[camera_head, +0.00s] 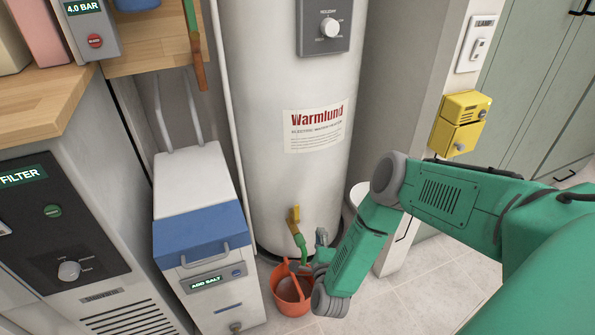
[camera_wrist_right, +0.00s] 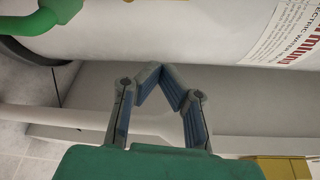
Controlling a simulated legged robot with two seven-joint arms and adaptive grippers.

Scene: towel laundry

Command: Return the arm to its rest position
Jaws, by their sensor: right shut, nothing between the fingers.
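My right arm (camera_head: 455,200) is green with grey joints. It comes in from the right edge, bends at a grey elbow and reaches down toward the foot of the white Warmlund water heater (camera_head: 270,100). My right gripper (camera_head: 321,237) is small in the head view, just above and right of an orange-red bucket (camera_head: 292,308). In the right wrist view the gripper (camera_wrist_right: 160,70) has its fingertips together with nothing between them, in front of the heater (camera_wrist_right: 150,35). My left gripper is not in view.
A green tap with a yellow handle (camera_head: 297,228) is on the heater above the bucket. A salt unit with a blue front (camera_head: 200,232) stands left. A yellow box (camera_head: 460,122) is on the wall at right. Tiled floor (camera_head: 425,285) is open below my arm.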

